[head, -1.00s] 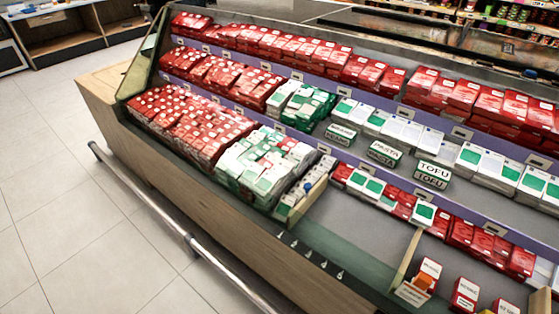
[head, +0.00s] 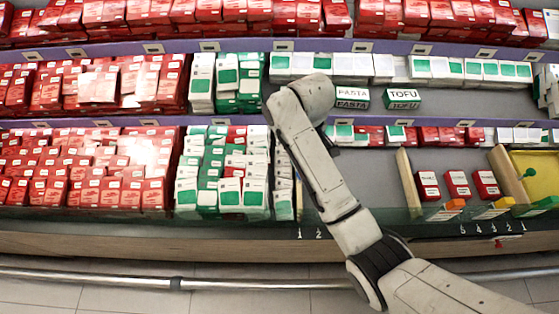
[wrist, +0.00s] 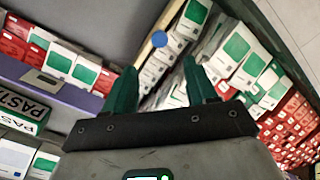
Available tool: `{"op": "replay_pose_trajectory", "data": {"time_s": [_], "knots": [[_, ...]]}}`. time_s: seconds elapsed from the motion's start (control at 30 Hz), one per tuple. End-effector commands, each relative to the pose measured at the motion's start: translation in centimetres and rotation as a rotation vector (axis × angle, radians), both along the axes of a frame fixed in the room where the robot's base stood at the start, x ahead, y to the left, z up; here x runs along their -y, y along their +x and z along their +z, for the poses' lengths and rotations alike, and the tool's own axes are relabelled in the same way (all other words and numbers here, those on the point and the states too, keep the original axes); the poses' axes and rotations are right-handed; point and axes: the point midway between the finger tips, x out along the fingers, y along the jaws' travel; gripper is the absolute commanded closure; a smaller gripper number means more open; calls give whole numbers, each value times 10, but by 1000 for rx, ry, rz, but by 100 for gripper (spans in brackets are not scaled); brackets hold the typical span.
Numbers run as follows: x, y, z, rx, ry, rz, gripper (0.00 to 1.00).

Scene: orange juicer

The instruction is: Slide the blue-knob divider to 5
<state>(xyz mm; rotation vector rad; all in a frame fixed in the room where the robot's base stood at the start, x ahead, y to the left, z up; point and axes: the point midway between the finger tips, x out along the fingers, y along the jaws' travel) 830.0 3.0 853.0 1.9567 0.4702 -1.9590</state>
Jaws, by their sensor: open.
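The blue knob (wrist: 159,39) shows in the wrist view on a pale wooden divider (wrist: 172,14) beside white and green cartons. My gripper (wrist: 159,78) is open, its two dark green fingers apart, with the knob just past the fingertips and between them in the picture. I cannot tell the depth gap. In the head view my arm hides the gripper and the knob. White numbers (head: 309,235) mark the shelf's front edge; 1 and 2 can be read left of my arm, and the nearby ones are covered.
White and green cartons (head: 225,180) stand packed left of the divider. Bare shelf (head: 376,180) lies to the right, up to another wooden divider (head: 408,185). Beyond it stand red boxes (head: 457,184). PASTA (head: 352,93) and TOFU (head: 402,98) boxes sit on the tier above.

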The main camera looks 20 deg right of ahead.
Motion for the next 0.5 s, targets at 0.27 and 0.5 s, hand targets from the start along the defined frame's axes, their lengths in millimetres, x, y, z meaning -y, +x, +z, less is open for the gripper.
{"op": "replay_pose_trajectory", "data": {"time_s": [0.27,0.5], "knots": [[1,-1,-38,-5,0,-1,43],[1,-1,-80,-4,-1,-1,43]]}}
